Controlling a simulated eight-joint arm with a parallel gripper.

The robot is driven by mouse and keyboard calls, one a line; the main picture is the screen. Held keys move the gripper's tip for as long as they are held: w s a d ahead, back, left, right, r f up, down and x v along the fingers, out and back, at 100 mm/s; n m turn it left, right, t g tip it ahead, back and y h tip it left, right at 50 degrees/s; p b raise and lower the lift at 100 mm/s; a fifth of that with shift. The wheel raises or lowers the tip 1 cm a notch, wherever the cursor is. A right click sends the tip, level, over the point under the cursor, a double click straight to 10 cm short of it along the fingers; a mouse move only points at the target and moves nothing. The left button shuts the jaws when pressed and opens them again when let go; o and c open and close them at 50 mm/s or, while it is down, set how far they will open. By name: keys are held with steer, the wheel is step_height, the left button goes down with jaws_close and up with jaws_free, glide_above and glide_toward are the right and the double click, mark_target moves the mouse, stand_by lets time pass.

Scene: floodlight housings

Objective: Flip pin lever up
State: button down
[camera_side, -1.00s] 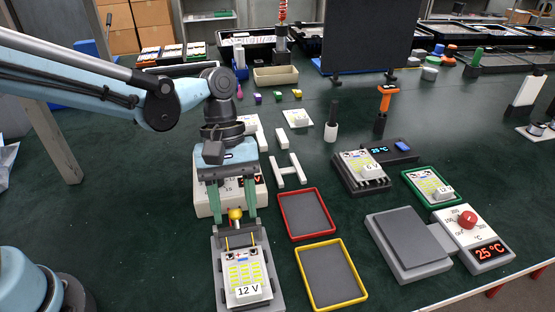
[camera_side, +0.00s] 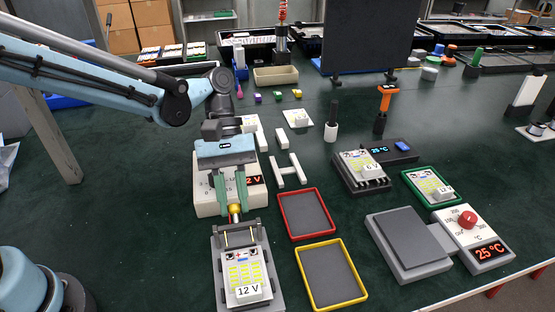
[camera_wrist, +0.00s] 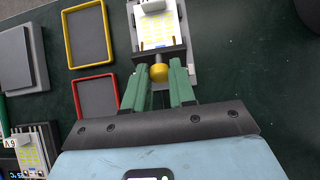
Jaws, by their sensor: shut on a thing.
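A grey test fixture (camera_side: 275,288) stands at the front, holding a white 12 V board (camera_side: 229,292) with yellow LED rows. At its back edge is the pin lever, with a round yellow knob (camera_side: 235,209) on a short stem. My gripper (camera_side: 234,207) has green fingers and is shut on the knob, one finger on each side. In the wrist view the yellow knob (camera_wrist: 159,73) sits between the fingertips (camera_wrist: 158,69). The lever's stem is partly hidden there. The pin bar (camera_side: 239,237) is over the board's back edge.
A white supply box (camera_side: 204,199) with a red display stands right behind the fixture. A red tray (camera_side: 283,214) and a yellow tray (camera_side: 307,285) lie to the right. A grey hot plate (camera_side: 405,240) is farther right. The green table is open on the left.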

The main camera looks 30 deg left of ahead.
steer(key=shift+w+a+f+g+h, duration=0.15)
steer(key=shift+w+a+g+h, duration=0.15)
steer(key=shift+g+h, duration=0.35)
steer(key=c, duration=1)
jaws_free()
steer(key=shift+o, duration=0.2)
steer(key=s+d+r, duration=0.6)
steer(key=s+r, duration=0.3)
steer(key=r, duration=0.2)
steer(key=shift+s+d, duration=0.3)
steer(key=shift+d, duration=0.05)
